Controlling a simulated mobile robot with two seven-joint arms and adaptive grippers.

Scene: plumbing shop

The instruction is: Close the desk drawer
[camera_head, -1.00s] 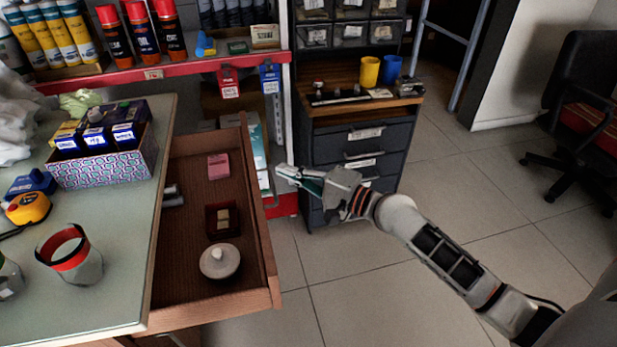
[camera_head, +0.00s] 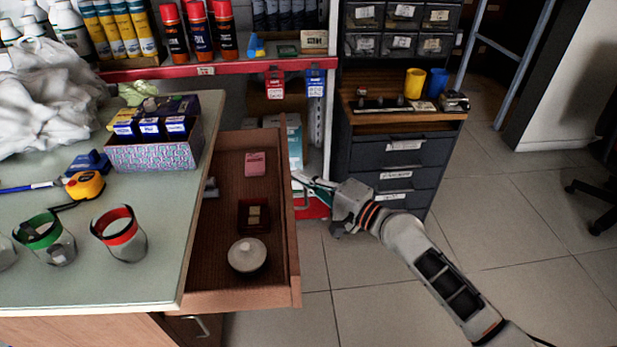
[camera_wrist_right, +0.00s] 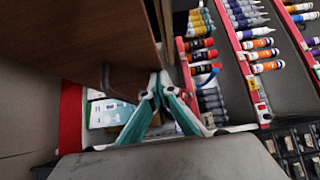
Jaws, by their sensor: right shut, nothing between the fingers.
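The wooden desk drawer (camera_head: 222,255) is pulled out to the right of the desk (camera_head: 120,280) in the head view. Inside it lie a pink box (camera_head: 255,163), a small dark tray with tan pieces (camera_head: 254,216) and a round white lidded pot (camera_head: 247,256). My right gripper (camera_head: 298,180) is shut and empty, its fingertips close to the outer right side of the drawer. In the wrist view the shut fingers (camera_wrist_right: 159,82) are beside a brown wooden panel (camera_wrist_right: 85,40); I cannot tell whether they touch it. My left gripper is not in view.
A patterned box (camera_head: 155,153), tape measure (camera_head: 86,185) and glass jars (camera_head: 119,236) stand on the desk. A dark drawer cabinet (camera_head: 400,150) stands behind my right arm. A red-edged shelf (camera_head: 200,72) is at the back.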

